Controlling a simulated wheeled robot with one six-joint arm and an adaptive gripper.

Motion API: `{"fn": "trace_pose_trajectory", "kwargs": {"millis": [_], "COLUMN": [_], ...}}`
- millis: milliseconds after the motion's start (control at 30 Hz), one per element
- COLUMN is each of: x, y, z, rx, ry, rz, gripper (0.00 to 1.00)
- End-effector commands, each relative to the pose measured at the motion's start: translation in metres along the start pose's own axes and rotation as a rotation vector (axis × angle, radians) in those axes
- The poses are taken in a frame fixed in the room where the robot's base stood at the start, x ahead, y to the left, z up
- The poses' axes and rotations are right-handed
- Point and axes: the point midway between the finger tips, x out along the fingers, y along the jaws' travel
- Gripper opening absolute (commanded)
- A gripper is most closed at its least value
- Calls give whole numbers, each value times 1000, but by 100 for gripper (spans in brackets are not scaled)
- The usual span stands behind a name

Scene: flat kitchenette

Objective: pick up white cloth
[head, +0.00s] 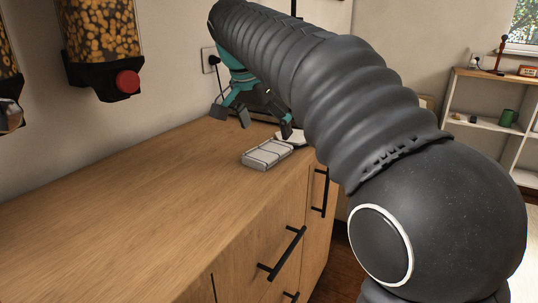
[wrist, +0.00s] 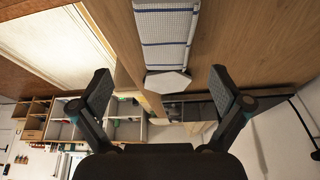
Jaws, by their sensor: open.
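The white cloth (head: 267,154) lies folded flat on the wooden counter near its front edge, with thin dark stripes across it. It also shows at the top of the wrist view (wrist: 165,32), where its stripes look blue. My gripper (head: 260,120) is open and empty above the counter, apart from the cloth. In the wrist view my gripper (wrist: 161,84) has its fingers spread wide, with the cloth above the gap between the fingertips in the picture. My arm partly covers the counter's far end.
A small white angular object (wrist: 168,82) lies beside the cloth's end. Food dispensers (head: 103,40) hang on the wall at left. Black drawer handles (head: 282,254) stick out below the counter edge. The near counter (head: 120,220) is clear. A white shelf (head: 490,125) stands at right.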

Motion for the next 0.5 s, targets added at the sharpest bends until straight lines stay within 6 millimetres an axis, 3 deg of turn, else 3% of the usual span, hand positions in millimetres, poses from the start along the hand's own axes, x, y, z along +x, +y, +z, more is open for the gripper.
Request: {"fn": "trace_pose_trajectory", "kwargs": {"millis": [500], "x": [52], "y": [-8], "z": [4], "rx": [-1], "ry": [0], "rz": [0], "gripper": [100]}}
